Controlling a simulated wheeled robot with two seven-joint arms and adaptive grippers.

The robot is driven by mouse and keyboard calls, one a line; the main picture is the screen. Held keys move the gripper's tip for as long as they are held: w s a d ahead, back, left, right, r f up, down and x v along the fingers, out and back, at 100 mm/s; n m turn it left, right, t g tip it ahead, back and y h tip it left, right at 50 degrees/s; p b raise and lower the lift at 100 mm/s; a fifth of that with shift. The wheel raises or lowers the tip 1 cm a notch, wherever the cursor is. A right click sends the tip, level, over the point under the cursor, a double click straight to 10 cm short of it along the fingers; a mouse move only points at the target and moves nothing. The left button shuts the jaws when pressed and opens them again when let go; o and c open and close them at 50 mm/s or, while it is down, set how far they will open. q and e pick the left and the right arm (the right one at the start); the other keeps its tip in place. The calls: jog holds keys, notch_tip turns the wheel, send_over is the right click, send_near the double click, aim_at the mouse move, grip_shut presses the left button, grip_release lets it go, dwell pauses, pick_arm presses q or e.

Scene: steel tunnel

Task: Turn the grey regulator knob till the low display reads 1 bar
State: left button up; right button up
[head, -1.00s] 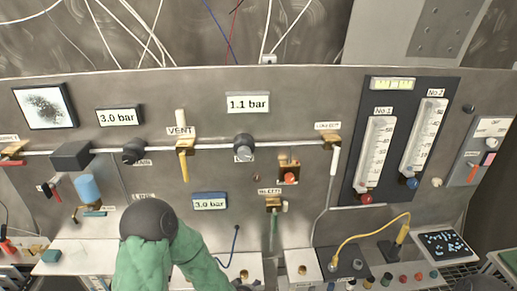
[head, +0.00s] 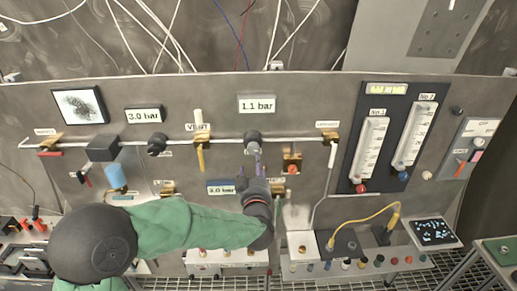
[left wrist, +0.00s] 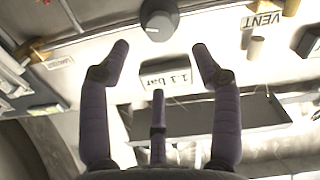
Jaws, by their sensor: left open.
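The grey regulator knob (head: 253,137) sits on the pipe below a white display (head: 257,104) that reads 1.1 bar. My left gripper (head: 258,165) is open just below the knob, fingers pointing up at the panel. In the left wrist view the picture is upside down; the knob (left wrist: 159,20) lies beyond the spread fingers of my left gripper (left wrist: 162,52), apart from them. The 1.1 bar display (left wrist: 166,80) shows between the fingers. My right gripper is not in view.
Another display (head: 144,115) reads 3.0 bar, as does a blue-framed one (head: 221,188) beside my left gripper. A yellow VENT lever (head: 201,156) is left of the knob, a brass fitting with a red part (head: 292,163) right. Two flow tubes (head: 371,146) stand further right.

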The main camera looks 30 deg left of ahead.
aim_at(253, 150)
pick_arm(q)
jog(key=p+x, duration=0.1)
jog(key=x, duration=0.9)
jog(key=shift+w+a+f, duration=0.1)
jog(key=shift+w, duration=0.1)
jog(key=shift+c, duration=0.3)
